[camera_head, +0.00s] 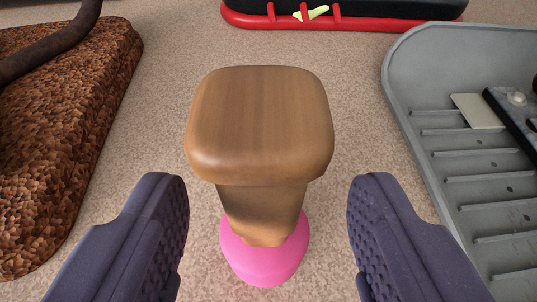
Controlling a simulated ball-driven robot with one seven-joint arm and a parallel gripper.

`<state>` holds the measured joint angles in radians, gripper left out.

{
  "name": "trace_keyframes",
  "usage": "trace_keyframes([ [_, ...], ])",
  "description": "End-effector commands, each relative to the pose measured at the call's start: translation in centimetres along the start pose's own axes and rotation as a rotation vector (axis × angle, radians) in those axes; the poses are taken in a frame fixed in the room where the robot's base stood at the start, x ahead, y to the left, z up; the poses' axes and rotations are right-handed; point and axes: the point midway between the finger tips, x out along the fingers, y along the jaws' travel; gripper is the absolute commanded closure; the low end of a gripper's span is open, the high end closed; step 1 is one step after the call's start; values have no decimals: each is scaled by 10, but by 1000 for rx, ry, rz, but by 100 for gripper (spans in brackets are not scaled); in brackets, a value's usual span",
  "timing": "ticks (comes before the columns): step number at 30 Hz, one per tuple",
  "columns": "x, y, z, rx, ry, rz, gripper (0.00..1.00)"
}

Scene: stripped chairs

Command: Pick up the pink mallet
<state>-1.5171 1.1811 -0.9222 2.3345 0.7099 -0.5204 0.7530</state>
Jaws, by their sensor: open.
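The pink mallet stands upright on the beige speckled floor, in the middle of the head camera view. Its brown wooden block-shaped top (260,125) is nearest the camera, with a narrower wooden part below it and a rounded pink part (263,262) at the bottom. My gripper (268,215) is open, its two dark purple, dimpled fingers reaching in from the bottom edge. One finger is left of the mallet and one right, with a visible gap on each side. The lower pink part is partly hidden by the wood above it.
A brown, rough-textured seat-like piece (75,130) with a dark bar lies at the left. A grey ribbed plastic shell (425,75) lies at the right. A black and red piece (350,22) with a yellowish bit is at the back. Bare floor surrounds the mallet.

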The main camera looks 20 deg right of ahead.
Motion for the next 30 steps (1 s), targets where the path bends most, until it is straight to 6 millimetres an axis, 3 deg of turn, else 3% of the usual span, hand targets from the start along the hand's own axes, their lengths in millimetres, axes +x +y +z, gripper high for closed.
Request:
trace_keyframes([
  [9,51,-2,1,1,0,2,40],
  [18,57,-2,-2,0,-1,0,40],
  [26,57,-2,-2,0,-1,0,97],
  [30,57,-2,-2,0,0,0,100],
])
